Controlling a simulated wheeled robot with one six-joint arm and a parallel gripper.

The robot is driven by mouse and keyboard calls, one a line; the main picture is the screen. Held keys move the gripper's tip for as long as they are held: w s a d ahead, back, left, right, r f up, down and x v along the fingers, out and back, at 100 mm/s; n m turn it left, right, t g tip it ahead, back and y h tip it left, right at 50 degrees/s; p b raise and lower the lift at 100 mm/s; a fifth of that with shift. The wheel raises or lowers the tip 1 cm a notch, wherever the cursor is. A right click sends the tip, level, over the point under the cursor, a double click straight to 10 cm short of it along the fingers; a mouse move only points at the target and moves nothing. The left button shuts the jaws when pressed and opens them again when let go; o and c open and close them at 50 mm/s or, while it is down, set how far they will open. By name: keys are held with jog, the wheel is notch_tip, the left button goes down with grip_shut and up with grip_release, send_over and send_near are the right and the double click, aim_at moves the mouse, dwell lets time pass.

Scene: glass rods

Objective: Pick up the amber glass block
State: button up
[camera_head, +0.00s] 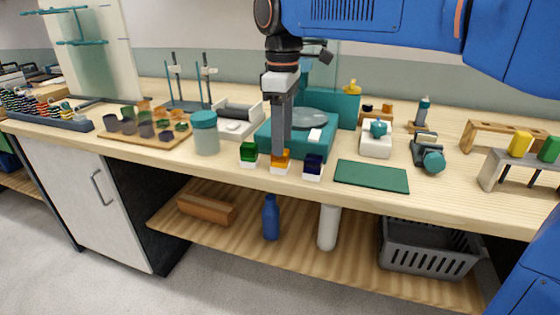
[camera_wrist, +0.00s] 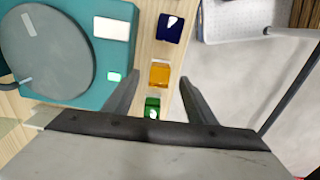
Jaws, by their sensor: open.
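The amber glass block (camera_head: 284,156) sits on a small white base near the front edge of the bench. It also shows in the wrist view (camera_wrist: 159,74). My gripper (camera_head: 281,150) points straight down at the amber block and hides part of it in the head view. In the wrist view my gripper (camera_wrist: 159,77) is open, with a finger to each side of the amber block and visible gaps between. From these views I cannot tell how far down the fingertips reach beside it.
A green block (camera_head: 248,151) stands left of the amber one and a dark blue block (camera_head: 313,166) right of it. A teal device (camera_head: 265,131) with a round grey plate stands close behind. A green mat (camera_head: 372,177) lies to the right. The bench edge is just in front.

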aim_at(280, 161)
jog(key=shift+w+a+f, duration=0.1)
jog(key=shift+a+f, duration=0.05)
jog(key=shift+f, duration=1.35)
jog(key=shift+a+f, duration=0.15)
jog(key=shift+f, duration=1.3)
jog(key=c, duration=1.3)
